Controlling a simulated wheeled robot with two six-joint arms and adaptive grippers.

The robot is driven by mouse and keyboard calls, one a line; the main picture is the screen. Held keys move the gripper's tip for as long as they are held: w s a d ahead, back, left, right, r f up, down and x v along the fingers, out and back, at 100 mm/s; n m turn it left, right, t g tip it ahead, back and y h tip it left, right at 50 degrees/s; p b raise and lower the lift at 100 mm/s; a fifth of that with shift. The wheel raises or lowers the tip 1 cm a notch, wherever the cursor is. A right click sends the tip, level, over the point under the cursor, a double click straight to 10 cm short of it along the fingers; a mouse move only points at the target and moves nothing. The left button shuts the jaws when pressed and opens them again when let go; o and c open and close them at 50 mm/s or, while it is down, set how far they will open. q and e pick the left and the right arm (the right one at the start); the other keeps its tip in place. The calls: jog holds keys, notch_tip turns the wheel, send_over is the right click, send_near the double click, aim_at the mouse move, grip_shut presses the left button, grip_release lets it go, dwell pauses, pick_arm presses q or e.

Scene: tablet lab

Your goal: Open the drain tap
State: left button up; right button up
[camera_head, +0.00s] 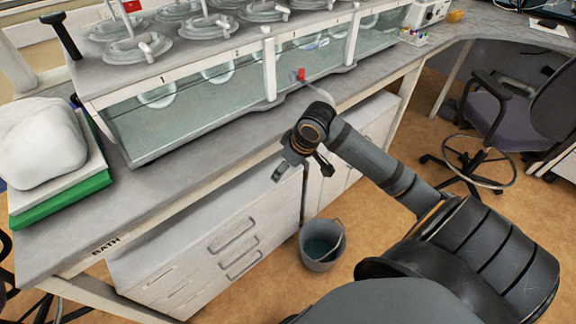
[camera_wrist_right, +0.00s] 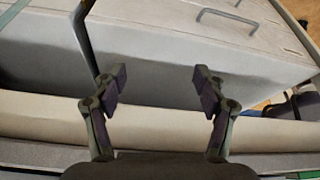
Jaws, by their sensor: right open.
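The drain tap has a red handle (camera_head: 301,74) and sits low on the front of the glass-walled water bath (camera_head: 180,85), with a pale tube beside it. In the head view my right gripper (camera_head: 303,172) is in front of the bench edge, below and apart from the tap, pointing down. In the wrist view the right gripper (camera_wrist_right: 160,88) has its two fingers spread with nothing between them. The tap cannot be made out in the wrist view. My left gripper is not in view.
A grey bucket (camera_head: 323,246) stands on the floor below the bench. White drawers (camera_head: 215,255) fill the space under the bench (camera_head: 150,195). A white lump on a green-edged stack (camera_head: 62,200) lies at the left. A chair (camera_head: 490,115) stands at the right.

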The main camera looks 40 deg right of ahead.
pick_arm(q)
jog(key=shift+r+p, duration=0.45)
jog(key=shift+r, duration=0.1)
pick_arm(e)
notch_tip(320, 180, down, 7)
jog(key=m, duration=0.1)
jog(key=shift+w+d, duration=0.35)
jog(key=shift+d, duration=0.1)
